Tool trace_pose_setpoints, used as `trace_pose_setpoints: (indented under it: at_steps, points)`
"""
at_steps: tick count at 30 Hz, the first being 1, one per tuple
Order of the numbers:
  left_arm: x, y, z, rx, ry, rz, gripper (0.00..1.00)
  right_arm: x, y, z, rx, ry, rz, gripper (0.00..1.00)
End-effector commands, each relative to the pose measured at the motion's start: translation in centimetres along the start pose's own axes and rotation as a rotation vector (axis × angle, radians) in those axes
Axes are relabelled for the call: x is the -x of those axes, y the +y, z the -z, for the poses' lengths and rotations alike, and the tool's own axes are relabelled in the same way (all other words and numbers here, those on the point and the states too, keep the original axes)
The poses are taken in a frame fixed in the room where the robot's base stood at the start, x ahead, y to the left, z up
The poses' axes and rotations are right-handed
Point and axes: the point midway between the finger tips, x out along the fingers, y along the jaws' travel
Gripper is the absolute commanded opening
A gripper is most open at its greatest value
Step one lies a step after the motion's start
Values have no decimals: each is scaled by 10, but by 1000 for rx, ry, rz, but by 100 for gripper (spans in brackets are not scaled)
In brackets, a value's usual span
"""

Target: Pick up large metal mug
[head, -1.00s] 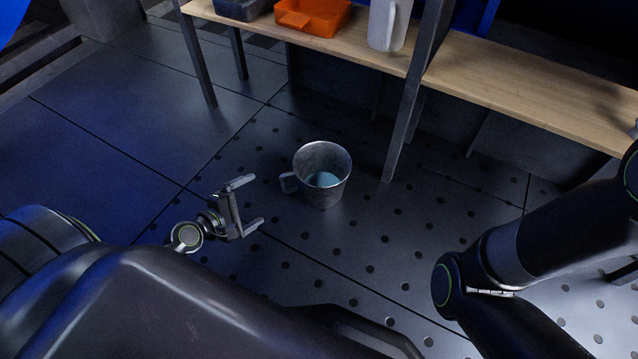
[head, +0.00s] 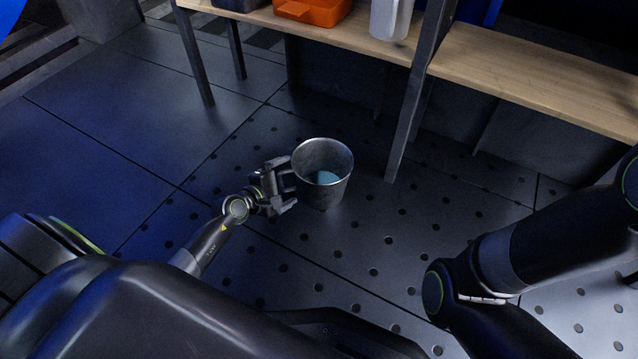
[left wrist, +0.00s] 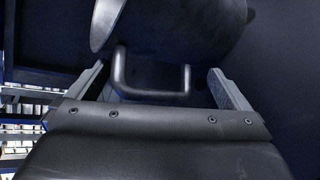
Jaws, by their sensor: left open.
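The large metal mug (head: 323,190) stands upright on the dark perforated floor in the head view, with something pale blue at its bottom. My left gripper (head: 287,185) is open at the mug's left side, where it hides the handle. In the left wrist view the mug (left wrist: 185,25) fills the top, and its handle (left wrist: 152,92) lies between the two spread fingers of the left gripper (left wrist: 165,90), with a gap on each side. My right arm comes in from the right in the head view; its gripper is out of view.
A wooden shelf (head: 535,85) on dark metal legs runs behind the mug, with one leg (head: 409,120) close to its right. An orange bin (head: 313,10) and a pale grey jug (head: 390,18) stand on the shelf. The floor in front of the mug is clear.

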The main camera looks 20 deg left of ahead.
Motion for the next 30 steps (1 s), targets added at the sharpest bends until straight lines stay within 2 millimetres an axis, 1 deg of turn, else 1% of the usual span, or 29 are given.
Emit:
trace_pose_setpoints:
  at_steps: [1,3,6,12,14,30]
  points:
    - [-9,-2,1,0,-1,-1,100,7,1,4,-1,1,0,36]
    - [-15,-1,0,0,-1,-1,100,9,2,5,-2,2,0,36]
    - [-18,0,0,-1,0,0,100,9,2,5,-2,2,0,36]
    - [-18,1,0,0,0,0,100,8,2,4,-2,2,0,36]
    - [-18,1,0,0,0,0,93,9,2,4,-2,2,0,36]
    - [-18,1,0,-1,0,-1,23,9,2,4,0,-1,0,36]
